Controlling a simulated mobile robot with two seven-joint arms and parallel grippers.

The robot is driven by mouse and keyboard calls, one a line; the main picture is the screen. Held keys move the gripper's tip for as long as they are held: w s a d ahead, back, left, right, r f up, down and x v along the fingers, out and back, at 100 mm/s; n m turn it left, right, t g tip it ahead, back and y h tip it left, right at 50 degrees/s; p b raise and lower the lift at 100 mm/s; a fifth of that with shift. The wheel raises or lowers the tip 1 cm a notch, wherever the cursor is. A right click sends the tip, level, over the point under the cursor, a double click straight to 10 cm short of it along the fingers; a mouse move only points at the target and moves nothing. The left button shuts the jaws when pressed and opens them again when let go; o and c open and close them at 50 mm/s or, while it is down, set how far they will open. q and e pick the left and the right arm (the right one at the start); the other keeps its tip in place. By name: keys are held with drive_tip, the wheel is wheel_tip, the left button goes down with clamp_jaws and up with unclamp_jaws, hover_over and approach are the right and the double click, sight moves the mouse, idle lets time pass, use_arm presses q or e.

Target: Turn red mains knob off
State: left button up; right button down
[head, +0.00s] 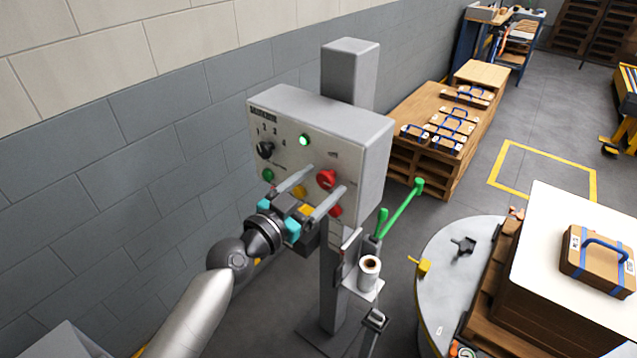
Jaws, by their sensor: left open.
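The red mains knob (326,179) is on the front face of the grey control box (349,128), at its right side. My left gripper (326,189) is in front of the lower part of the panel, with its two fingers apart, pointing up and towards the panel. The right finger's tip is close below and right of the red knob; I cannot tell whether it touches. The gripper holds nothing that I can see. It hides part of the lower panel. My right gripper does not show.
The panel also bears a black selector (265,150), a lit green lamp (304,140), a green button (268,175) and another red button (336,210). A green lever (403,206) and a round table (443,260) stand to the right. A grey block wall is behind.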

use_arm(q)
clamp_jaws()
idle(0.8)
